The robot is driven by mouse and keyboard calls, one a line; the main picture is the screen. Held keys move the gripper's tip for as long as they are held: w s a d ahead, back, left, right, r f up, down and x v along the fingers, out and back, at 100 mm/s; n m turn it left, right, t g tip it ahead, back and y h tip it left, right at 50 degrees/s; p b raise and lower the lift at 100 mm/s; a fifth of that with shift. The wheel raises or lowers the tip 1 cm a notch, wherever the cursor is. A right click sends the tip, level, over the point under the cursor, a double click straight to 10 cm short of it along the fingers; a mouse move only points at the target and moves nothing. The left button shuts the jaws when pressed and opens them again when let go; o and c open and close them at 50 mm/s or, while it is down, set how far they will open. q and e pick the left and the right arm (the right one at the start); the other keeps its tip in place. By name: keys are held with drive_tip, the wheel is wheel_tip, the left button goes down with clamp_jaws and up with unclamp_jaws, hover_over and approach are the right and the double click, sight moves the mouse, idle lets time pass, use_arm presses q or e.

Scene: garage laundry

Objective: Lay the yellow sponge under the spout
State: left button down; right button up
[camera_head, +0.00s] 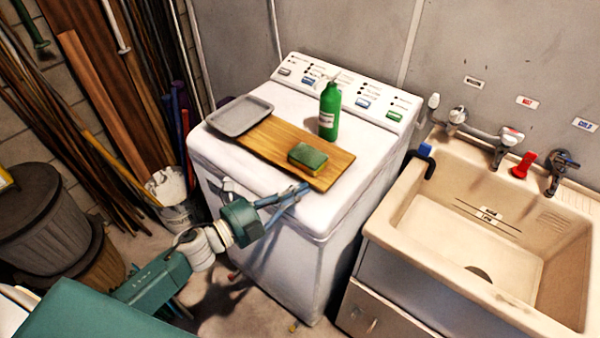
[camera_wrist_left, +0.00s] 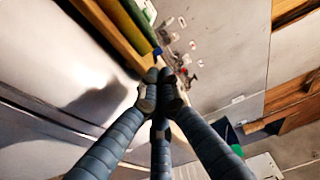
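The sponge (camera_head: 308,157), green on top with a yellow side, lies flat on a wooden board (camera_head: 262,140) on the white washing machine. The sink tap's spout (camera_head: 500,155) hangs over the beige basin at the right. My left gripper (camera_head: 303,189) is at the machine's front edge, just in front of the sponge and board. In the left wrist view its fingertips (camera_wrist_left: 160,90) meet, with nothing visible between them; the sponge (camera_wrist_left: 138,22) shows beyond. My right gripper is out of view.
A grey tray (camera_head: 239,116) rests partly on the board's left end. The machine's control panel (camera_head: 350,88) rises behind. The sink (camera_head: 460,225) is empty, with a dark hook-shaped item (camera_head: 423,163) on its left rim. Bins and leaning poles crowd the left.

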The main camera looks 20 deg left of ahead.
sight(312, 172)
use_arm(q)
drive_tip(key=w, duration=0.2)
drive_tip(key=shift+w+a+r+p, duration=0.1)
drive_tip(key=shift+w+a+p, duration=0.1)
drive_tip(key=shift+w+p, duration=0.15)
drive_tip(key=shift+w+a, duration=0.15)
drive_tip(key=shift+w, duration=0.4)
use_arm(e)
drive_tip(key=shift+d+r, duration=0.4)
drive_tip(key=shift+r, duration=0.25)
